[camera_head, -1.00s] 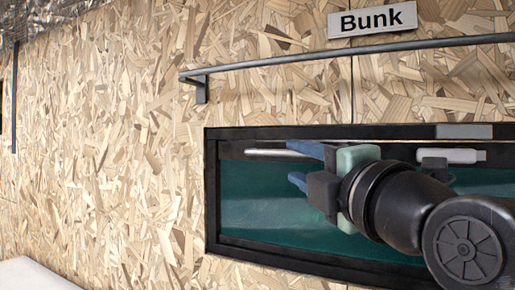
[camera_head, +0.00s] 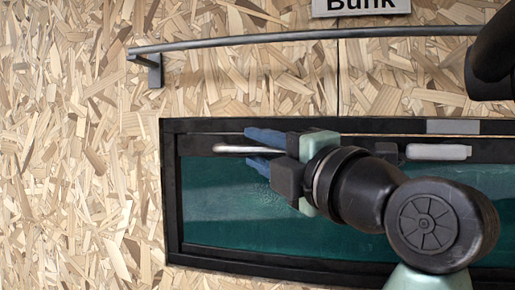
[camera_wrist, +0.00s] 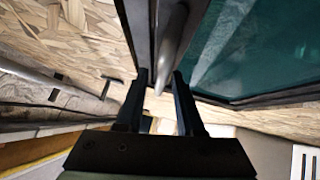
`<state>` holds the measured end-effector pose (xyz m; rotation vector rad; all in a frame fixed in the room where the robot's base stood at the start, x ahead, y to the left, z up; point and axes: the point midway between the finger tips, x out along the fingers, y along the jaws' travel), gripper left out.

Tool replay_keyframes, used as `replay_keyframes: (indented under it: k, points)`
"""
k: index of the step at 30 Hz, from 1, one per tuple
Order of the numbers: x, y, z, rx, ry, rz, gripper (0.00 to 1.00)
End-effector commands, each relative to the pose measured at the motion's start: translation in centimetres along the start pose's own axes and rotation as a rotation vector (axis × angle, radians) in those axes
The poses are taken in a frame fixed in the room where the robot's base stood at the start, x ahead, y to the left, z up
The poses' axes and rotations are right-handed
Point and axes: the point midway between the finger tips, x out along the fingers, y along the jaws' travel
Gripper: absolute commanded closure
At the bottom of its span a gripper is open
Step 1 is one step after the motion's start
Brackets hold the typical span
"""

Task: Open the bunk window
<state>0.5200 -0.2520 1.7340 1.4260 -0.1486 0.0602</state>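The bunk window has a black frame (camera_head: 172,215) and a dark teal pane (camera_head: 225,205), set in the chipboard wall. A silver bar handle (camera_head: 230,149) runs along the pane's upper edge. A pale latch-like piece (camera_head: 438,151) sits on the same edge to the right. My gripper (camera_head: 262,152) is at the silver handle, with one blue finger above it and one below. In the wrist view, the handle (camera_wrist: 173,45) runs in between the two dark fingertips (camera_wrist: 160,78). Some gap shows between the fingers, so they look open around it; contact is unclear.
A grey rail (camera_head: 245,44) runs along the wall above the window. The "Bunk" sign (camera_head: 360,6) is above it. A dark rounded part stands at the upper right. Bare chipboard wall (camera_head: 70,180) lies left of the window.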

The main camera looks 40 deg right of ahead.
Motion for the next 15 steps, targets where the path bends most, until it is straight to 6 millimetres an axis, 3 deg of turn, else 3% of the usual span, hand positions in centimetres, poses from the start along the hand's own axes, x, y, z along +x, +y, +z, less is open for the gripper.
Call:
replay_keyframes:
  k: [1, 5, 15]
  points:
    - [0.02, -0.01, -0.03, 0.000, 0.001, 0.000, 0.75]
    - [0.03, -0.01, -0.05, 0.000, 0.001, 0.000, 0.98]
    - [0.04, -0.04, -0.06, 0.000, 0.002, -0.001, 1.00]
